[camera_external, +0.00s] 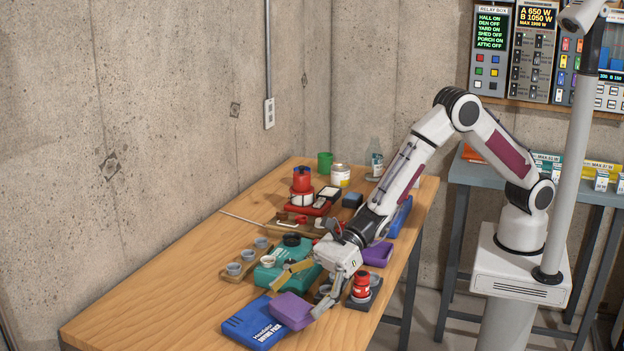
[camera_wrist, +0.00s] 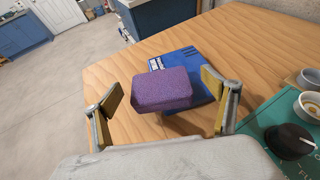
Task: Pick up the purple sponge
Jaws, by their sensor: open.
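The purple sponge (camera_external: 292,311) lies partly on a blue pack (camera_external: 250,324) near the front of the wooden table. In the wrist view the sponge (camera_wrist: 162,90) shows between my two fingers, with the blue pack (camera_wrist: 203,88) under and behind it. My gripper (camera_external: 299,294) is open and empty, with its fingers spread to either side of the sponge. In the wrist view my gripper (camera_wrist: 163,100) shows yellow finger pads, and I see a gap between the sponge and each pad. I cannot tell exactly how high the fingertips are.
A teal case (camera_external: 283,263) with a dark knob sits just behind the sponge. A holder with small cups (camera_external: 245,262) stands to its left. A red jar (camera_external: 361,285) and a purple container (camera_external: 378,254) are to the right. The table's front left is clear.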

